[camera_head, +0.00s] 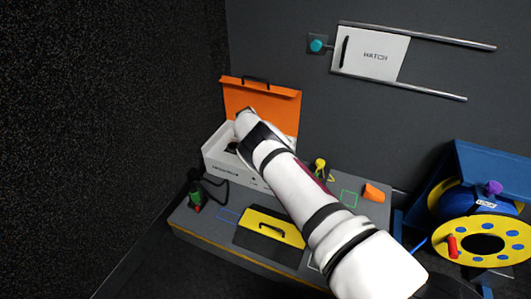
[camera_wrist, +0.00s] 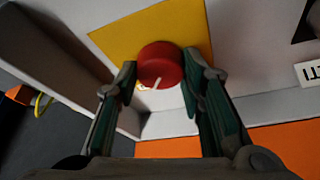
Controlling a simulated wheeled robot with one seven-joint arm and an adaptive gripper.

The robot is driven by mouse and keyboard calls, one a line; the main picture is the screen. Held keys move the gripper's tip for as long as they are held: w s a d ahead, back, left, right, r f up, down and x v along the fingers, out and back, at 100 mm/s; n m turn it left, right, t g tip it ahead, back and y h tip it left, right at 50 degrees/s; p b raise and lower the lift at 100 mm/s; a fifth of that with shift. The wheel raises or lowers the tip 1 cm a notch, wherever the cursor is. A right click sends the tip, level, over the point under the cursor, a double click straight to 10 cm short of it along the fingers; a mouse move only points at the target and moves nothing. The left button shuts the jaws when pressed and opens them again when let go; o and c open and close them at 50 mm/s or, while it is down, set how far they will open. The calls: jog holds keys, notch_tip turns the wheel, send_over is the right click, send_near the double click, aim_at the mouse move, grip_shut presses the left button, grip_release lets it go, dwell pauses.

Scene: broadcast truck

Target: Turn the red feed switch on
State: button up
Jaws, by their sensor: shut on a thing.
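The red feed switch (camera_wrist: 160,66) is a round red knob on a yellow patch of a white panel in the wrist view. A short white mark shows near its lower edge. My gripper (camera_wrist: 160,85) has one finger on each side of the knob and is shut on it. In the camera_head view my white arm reaches into a white case (camera_head: 226,165) with a raised orange lid (camera_head: 262,100). The arm hides the knob and my fingertips there.
The case stands on a grey bench with a yellow panel with a black handle (camera_head: 270,229), an orange wedge (camera_head: 374,192) and a black cable (camera_head: 212,190). A blue and yellow reel (camera_head: 483,242) stands right. A white hatch (camera_head: 368,53) is on the wall.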

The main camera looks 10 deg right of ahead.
dwell(0.4)
jog(key=o, duration=1.1)
jog(key=shift+o, duration=0.2)
jog(key=v, duration=1.2)
jog(key=shift+d, duration=0.1)
